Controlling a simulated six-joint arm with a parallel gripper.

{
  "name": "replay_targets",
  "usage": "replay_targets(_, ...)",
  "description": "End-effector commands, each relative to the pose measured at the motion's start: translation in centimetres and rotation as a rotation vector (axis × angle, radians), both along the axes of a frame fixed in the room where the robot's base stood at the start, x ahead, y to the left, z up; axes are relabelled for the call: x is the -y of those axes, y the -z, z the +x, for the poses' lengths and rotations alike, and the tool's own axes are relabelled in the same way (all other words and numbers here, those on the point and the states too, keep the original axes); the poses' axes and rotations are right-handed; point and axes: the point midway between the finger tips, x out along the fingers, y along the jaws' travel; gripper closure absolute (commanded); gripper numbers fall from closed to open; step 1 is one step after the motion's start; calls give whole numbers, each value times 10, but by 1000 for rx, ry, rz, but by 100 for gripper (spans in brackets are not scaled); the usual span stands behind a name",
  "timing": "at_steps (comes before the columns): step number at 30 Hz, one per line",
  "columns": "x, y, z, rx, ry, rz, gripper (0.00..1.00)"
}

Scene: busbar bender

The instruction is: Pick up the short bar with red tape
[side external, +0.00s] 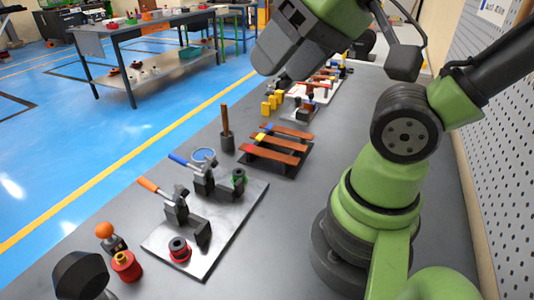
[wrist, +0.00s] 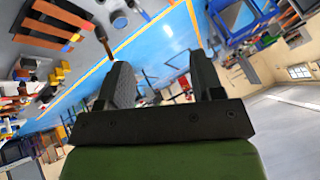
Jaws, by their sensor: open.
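Three copper-coloured bars lie side by side on a dark rack (side external: 287,169) in the middle of the bench in the side view. The far bar (side external: 289,132) has blue tape and the middle bar (side external: 283,143) yellow tape. The near bar (side external: 275,156) looks reddish at its left end, but its tape is too small to tell surely. Bars also show at the upper left of the wrist view (wrist: 52,27). My gripper (wrist: 163,82) is open and empty, its two dark fingers apart.
A metal plate (side external: 218,232) with orange- and blue-handled clamps lies nearer on the bench. A dark holder with an upright wooden handle (side external: 226,121) stands left of the rack. Yellow blocks (side external: 268,105) stand beyond it. A pegboard (side external: 496,130) bounds the right.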

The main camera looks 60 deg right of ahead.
Motion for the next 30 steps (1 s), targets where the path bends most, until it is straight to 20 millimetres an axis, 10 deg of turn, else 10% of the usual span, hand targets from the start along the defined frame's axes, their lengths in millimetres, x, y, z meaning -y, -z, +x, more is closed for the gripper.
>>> replay_targets(11, 4, 0, 8, -19, -2, -20, 38)
replay_targets(17, 29, 6, 51, -133, -29, -128, 38)
replay_targets(30, 141, 107, 143, -466, -220, -288, 38)
